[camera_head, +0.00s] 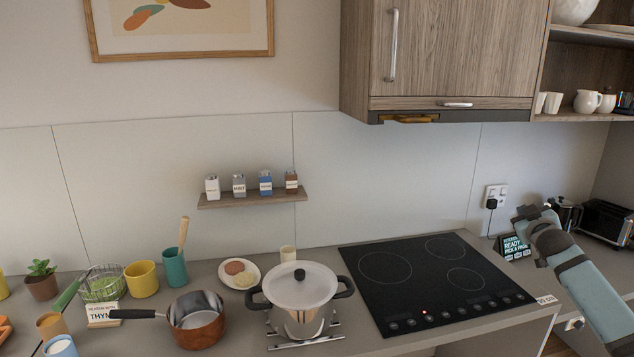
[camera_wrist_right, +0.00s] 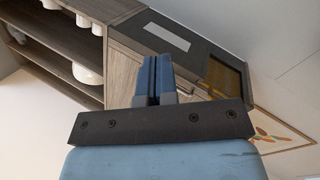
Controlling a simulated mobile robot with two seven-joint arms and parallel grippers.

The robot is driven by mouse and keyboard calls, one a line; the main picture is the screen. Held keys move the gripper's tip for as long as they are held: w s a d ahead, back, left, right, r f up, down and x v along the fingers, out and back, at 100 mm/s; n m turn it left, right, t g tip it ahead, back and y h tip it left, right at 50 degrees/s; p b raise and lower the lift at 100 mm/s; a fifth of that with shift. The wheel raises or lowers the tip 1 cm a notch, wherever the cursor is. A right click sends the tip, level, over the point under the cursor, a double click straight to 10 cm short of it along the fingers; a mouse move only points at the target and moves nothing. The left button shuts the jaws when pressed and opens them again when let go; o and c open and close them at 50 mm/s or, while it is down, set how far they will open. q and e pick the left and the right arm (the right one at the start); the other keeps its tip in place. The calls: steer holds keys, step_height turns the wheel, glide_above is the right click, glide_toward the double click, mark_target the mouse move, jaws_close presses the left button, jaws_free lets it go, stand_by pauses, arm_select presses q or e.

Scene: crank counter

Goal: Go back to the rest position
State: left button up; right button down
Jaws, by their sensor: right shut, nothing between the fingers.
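My left gripper is in neither view.
A lidded pot (camera_head: 300,305) stands left of the black cooktop (camera_head: 400,300). A copper saucepan (camera_head: 197,325), a plate (camera_head: 239,285) and several cups stand further left. A dark sign (camera_head: 513,247), kettle (camera_head: 566,212) and toaster (camera_head: 606,222) are near my right gripper. A wall cabinet (camera_head: 455,50) hangs above.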

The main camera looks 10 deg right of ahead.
steer(key=s+a+f+n+g+y, duration=0.1)
steer(key=s+a+f+y, duration=0.1)
steer(key=s+a+f, duration=0.6)
steer(key=s+a+f+n+g+y, duration=0.1)
steer(key=s+a+f+y, duration=0.15)
steer(key=a+f, duration=0.8)
steer(key=s+a+f+n+g+y, duration=0.1)
steer(key=s+a+f+y, duration=0.1)
steer(key=s+a+f, duration=0.75)
steer(key=s+a+f+g, duration=0.1)
steer(key=s+a+f, duration=0.2)
steer(key=s+a, duration=0.2)
steer(key=s+a+f+m+g+y, duration=0.1)
steer(key=s+a+f, duration=0.3)
steer(key=s, duration=0.7)
steer(key=s+a+f+m+g+y, duration=0.1)
steer(key=s+a+f, duration=0.3)
steer(key=s+a, duration=0.3)
steer(key=shift+s, duration=0.85)
steer(key=shift+a+f, duration=0.1)
